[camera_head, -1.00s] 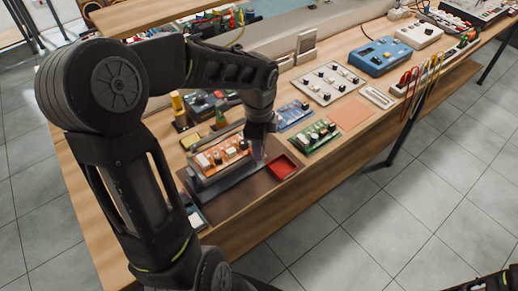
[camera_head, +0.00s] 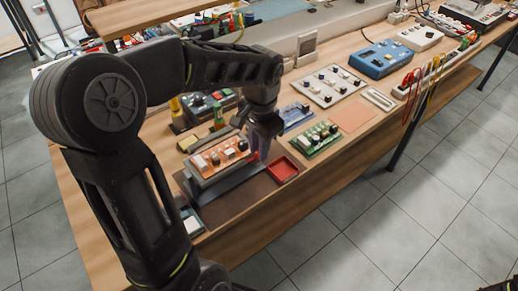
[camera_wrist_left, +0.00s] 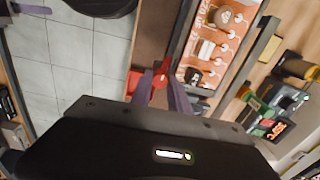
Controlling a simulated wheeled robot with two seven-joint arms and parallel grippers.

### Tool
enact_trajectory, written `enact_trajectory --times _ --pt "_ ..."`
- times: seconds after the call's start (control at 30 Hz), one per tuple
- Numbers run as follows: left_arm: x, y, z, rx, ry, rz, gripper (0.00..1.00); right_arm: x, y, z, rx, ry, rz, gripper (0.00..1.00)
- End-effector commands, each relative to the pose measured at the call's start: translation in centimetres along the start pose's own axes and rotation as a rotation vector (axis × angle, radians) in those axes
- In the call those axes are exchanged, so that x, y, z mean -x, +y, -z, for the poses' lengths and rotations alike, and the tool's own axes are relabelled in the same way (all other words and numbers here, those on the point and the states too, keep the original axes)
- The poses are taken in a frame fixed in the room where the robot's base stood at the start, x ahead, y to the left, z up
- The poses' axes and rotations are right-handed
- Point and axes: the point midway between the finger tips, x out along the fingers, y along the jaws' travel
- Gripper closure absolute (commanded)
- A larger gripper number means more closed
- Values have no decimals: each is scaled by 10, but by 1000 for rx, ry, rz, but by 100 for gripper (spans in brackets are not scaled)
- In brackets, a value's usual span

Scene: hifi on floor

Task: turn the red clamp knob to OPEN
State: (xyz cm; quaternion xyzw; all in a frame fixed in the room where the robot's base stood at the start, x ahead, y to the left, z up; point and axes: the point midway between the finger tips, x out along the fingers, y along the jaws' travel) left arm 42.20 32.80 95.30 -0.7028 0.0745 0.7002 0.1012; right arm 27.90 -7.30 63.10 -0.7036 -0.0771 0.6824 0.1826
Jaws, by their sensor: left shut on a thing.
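The orange circuit board (camera_head: 216,158) sits in a dark grey clamp fixture on the table; it also shows in the left wrist view (camera_wrist_left: 207,45). My left gripper (camera_head: 259,150) is at the right end of this fixture, pointing down. In the left wrist view the fingers (camera_wrist_left: 163,75) are close together around the small red clamp knob (camera_wrist_left: 162,65) beside the board's edge. They are shut on it and hide much of it. The OPEN marking cannot be read. My right gripper is not clearly in view.
A red tray (camera_head: 283,169) lies just right of the left gripper. A green board (camera_head: 316,139) and a blue board (camera_head: 294,116) lie further right. A yellow-handled tool (camera_head: 177,108) and dark boxes stand behind the fixture. The brown mat (camera_head: 235,200) in front is bare.

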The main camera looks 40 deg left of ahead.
Motion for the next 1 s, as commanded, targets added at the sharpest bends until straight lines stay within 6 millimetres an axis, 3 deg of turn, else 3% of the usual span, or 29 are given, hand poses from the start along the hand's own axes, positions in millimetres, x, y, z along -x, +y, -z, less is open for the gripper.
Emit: enact_trajectory --times 0.3,0.8,0.83,1.0 --pt "0 0 0 144 -5 1 100 -4 2 0 0 1 0 64" --pt "0 0 0 168 -6 0 100 -5 2 0 0 1 0 64" --pt "0 0 0 168 -6 0 77 -5 2 0 0 1 0 64" --pt "0 0 0 168 -6 0 63 -5 2 0 0 1 0 64"
